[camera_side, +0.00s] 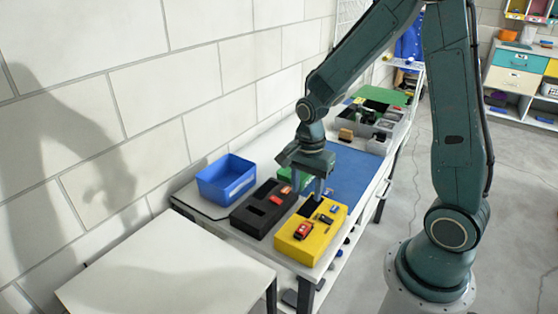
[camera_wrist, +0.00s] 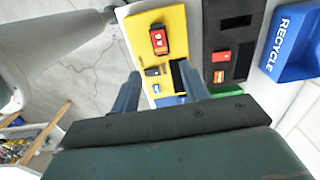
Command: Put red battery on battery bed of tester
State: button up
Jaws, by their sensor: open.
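The yellow tester (camera_side: 290,246) stands at the near end of the bench. In the wrist view, the tester (camera_wrist: 133,28) carries a red-and-black part (camera_wrist: 158,40), a dark recess that looks like the battery bed (camera_wrist: 180,76), and small parts near it. A small red block, apparently the red battery (camera_wrist: 221,56), sits in the black slotted tray (camera_wrist: 210,35) beside the tester; it also shows in the side view (camera_side: 279,199). My gripper (camera_side: 308,190) is open and points down above the far part of the tester. Its fingers (camera_wrist: 159,72) are apart with nothing held between them.
A blue RECYCLE bin (camera_wrist: 289,40) stands beyond the black tray, near the wall. A small orange piece (camera_wrist: 218,76) lies in the tray near the red block. A blue mat (camera_side: 350,174) and a grey bin of parts (camera_side: 382,124) lie farther along the bench.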

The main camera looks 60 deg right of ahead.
jog(key=s+a+r+n+t, duration=0.2)
jog(key=s+r+n, duration=0.4)
jog(key=r+n, duration=0.3)
jog(key=s+a+r+n+t, duration=0.3)
jog(key=s+r+n, duration=0.4)
jog(key=r, duration=0.3)
jog(key=shift+a+n+t, duration=0.3)
jog(key=shift+a+n, duration=0.15)
jog(key=shift+n, duration=0.45)
